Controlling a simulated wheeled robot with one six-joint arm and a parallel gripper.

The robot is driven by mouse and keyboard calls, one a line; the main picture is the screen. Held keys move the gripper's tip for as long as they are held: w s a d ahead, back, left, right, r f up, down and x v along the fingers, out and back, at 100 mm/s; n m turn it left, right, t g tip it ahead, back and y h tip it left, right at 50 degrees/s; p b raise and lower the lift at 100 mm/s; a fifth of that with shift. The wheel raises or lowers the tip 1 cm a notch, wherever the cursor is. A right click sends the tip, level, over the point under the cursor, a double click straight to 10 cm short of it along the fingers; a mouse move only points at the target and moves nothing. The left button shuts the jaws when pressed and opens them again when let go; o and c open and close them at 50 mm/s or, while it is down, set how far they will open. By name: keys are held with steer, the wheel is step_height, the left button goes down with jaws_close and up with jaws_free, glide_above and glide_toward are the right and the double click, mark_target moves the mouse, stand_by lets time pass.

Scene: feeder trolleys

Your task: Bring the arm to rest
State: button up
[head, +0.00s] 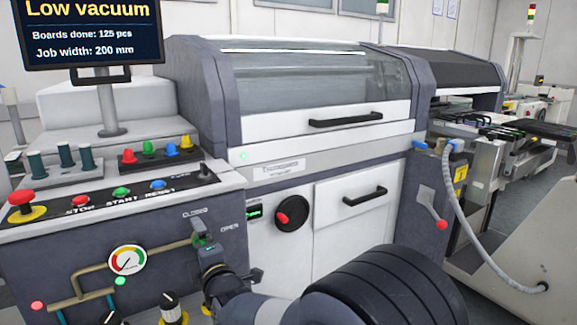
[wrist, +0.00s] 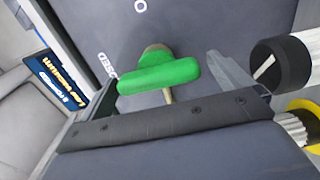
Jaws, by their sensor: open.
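My arm reaches in from the bottom of the head view to the front panel of the left console. My gripper (head: 208,254) is at the green valve handle (head: 199,240), between the CLOSED and OPEN labels. In the wrist view my gripper (wrist: 152,93) is open, with a grey finger to the right of the green handle (wrist: 158,76). The handle lies across the picture in front of the gripper body. Nothing is seen held, and I cannot tell whether a finger touches the handle.
A pressure gauge (head: 128,261), brass pipe (head: 95,283) and black knobs (head: 171,308) are close to the gripper. A red emergency button (head: 21,199) sits on the console. A screen (head: 95,30) reads "Low vacuum".

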steer(key=p+v, duration=0.2)
steer(key=v, duration=0.9)
steer(key=b+x, duration=0.2)
steer(key=x, duration=0.9)
steer(key=shift+w, duration=0.1)
steer(key=shift+r+m, duration=0.1)
steer(key=shift+m, duration=0.7)
steer(key=shift+r+m, duration=0.1)
steer(key=shift+m, duration=1)
steer(key=m+p, duration=0.1)
steer(key=m, duration=0.4)
steer(key=shift+d+r, duration=0.1)
steer(key=shift+r, duration=0.05)
steer(key=m+p, duration=0.3)
steer(key=m, duration=0.3)
steer(key=shift+d+r, duration=0.15)
steer(key=shift+m+p, duration=0.9)
steer(key=shift+m, duration=0.7)
steer(key=shift+d, duration=0.1)
